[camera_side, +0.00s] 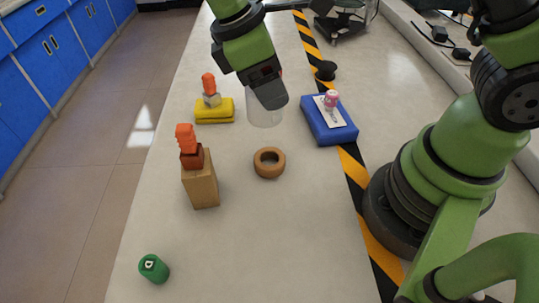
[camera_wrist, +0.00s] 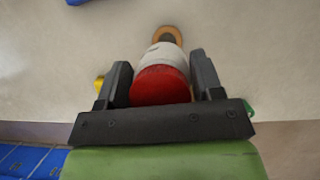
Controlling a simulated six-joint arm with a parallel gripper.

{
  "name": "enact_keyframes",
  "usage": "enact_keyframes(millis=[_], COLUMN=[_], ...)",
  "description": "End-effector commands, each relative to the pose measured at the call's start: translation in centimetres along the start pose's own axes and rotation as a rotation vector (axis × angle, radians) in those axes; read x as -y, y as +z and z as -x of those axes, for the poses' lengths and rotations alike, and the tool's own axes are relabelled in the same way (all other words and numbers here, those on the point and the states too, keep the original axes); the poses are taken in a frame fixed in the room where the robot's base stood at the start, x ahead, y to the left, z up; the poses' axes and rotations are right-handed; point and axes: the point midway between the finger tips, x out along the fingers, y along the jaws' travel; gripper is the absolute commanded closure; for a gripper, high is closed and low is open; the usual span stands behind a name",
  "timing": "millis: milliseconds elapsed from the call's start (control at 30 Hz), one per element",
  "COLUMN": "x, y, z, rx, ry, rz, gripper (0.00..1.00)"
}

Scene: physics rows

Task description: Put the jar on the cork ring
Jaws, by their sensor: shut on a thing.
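The jar (camera_side: 264,112) is pale and see-through, with a red lid (camera_wrist: 160,86) that shows in the wrist view. My gripper (camera_side: 268,93) is shut on the jar, with one finger on each side of it in the wrist view (camera_wrist: 160,72). The jar hangs roughly upright above the table. The cork ring (camera_side: 269,163) lies flat and empty on the table, nearer the side camera than the jar. In the wrist view the ring (camera_wrist: 178,32) shows just beyond the jar, which hides part of it.
A wooden block (camera_side: 201,186) bearing dark red and orange pieces stands left of the ring. A yellow block (camera_side: 214,116) with stacked pieces is behind it. A blue block (camera_side: 322,133) bears a card and pink item. A green can (camera_side: 154,268) is at front left.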

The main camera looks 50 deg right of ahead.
Motion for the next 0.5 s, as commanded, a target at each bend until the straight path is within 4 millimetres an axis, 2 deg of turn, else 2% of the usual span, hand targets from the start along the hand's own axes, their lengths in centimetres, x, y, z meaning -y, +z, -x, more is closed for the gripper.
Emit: enact_keyframes(millis=[100, 300, 500], x=[0.3, 0.4, 0.4], y=[0.5, -0.9, -1.8], z=[-0.7, -4.1, -6.1], rx=[0.002, 0.005, 0.002], ry=[-0.034, -0.038, -0.037], rz=[-0.077, -0.088, -0.088], gripper=[0.73, 0.73, 0.73])
